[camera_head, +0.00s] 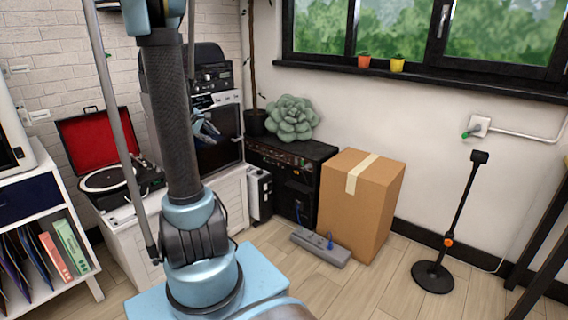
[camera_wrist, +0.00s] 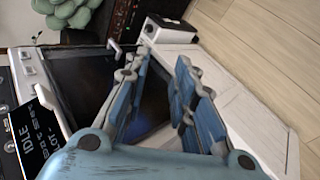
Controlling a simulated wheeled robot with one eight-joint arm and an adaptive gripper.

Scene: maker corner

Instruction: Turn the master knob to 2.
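The master knob cannot be singled out. A black amplifier-like box (camera_head: 294,180) stands on the floor by the wall, with a row of small controls along its upper front edge, too small to read. Part of a dark panel with small controls (camera_wrist: 128,20) shows at the top of the wrist view. My gripper (camera_head: 206,128) is up and left of the black box, in front of a dark-windowed machine (camera_head: 228,122). In the wrist view my gripper (camera_wrist: 158,72) has its two fingers apart with nothing between them.
A green succulent (camera_head: 292,118) sits on the black box. A cardboard box (camera_head: 365,210) and a grey pedal (camera_head: 320,247) stand close on its right and front. A white cabinet (camera_head: 140,245) carries a record player (camera_head: 105,180). Open wooden floor (camera_head: 370,285) lies in front.

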